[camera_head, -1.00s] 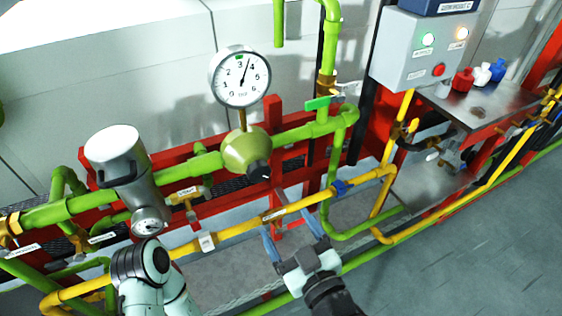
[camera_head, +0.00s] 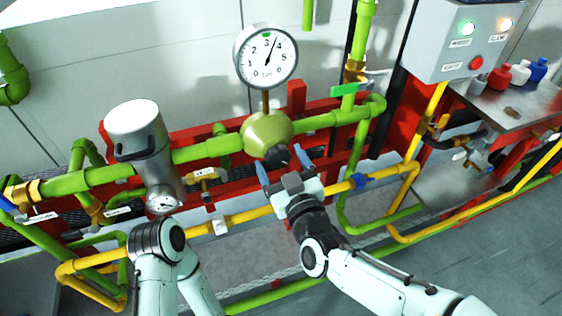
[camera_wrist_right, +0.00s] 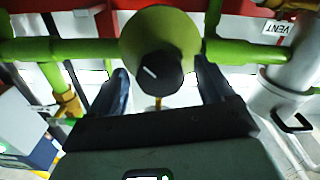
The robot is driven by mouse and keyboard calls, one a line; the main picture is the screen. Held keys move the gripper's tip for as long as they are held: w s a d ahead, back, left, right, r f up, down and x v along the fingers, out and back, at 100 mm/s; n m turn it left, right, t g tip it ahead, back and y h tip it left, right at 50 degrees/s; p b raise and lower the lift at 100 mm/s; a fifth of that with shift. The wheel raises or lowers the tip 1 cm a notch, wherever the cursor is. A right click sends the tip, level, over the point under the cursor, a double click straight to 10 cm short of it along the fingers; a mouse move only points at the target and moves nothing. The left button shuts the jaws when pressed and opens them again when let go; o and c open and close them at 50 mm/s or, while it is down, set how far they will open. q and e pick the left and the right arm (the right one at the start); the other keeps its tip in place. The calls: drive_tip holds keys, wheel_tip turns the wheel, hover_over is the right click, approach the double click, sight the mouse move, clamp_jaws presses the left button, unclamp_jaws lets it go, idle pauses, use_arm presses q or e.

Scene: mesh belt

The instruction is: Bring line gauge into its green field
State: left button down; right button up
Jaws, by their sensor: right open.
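The line gauge (camera_head: 266,56) is a round white dial on a stem above the green pipe. Its needle points a little right of straight up, between 3 and 4. A small green mark near the top of the dial is too small to place exactly. Below the gauge is an olive-green regulator (camera_head: 264,131) with a black knob (camera_head: 277,157). The knob also shows in the right wrist view (camera_wrist_right: 160,76), with a white line on its face. My right gripper (camera_head: 282,165) is open, its blue fingers on either side of the knob, no grip visible. My left gripper is out of view.
A grey cylinder (camera_head: 140,137) with a small gauge stands on the green pipe at left. A yellow pipe (camera_head: 250,214) runs below the regulator. A grey control box (camera_head: 455,45) with lit lamps and a red button is at upper right, beside a metal shelf (camera_head: 507,105).

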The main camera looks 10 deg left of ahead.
drive_tip(key=shift+w+a, duration=0.1)
drive_tip(key=shift+w, duration=0.1)
drive_tip(key=c, duration=1)
drive_tip(key=shift+c, duration=0.2)
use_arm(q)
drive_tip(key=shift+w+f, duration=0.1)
use_arm(e)
drive_tip(key=shift+f+m+b, duration=0.1)
drive_tip(key=shift+m+b, duration=0.8)
drive_tip(key=shift+m, duration=0.5)
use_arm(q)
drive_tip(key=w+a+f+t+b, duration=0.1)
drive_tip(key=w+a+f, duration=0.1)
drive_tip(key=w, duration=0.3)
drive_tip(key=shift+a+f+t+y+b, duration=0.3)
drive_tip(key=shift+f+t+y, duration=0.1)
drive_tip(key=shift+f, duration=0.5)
use_arm(e)
drive_tip(key=shift+m, duration=1.7)
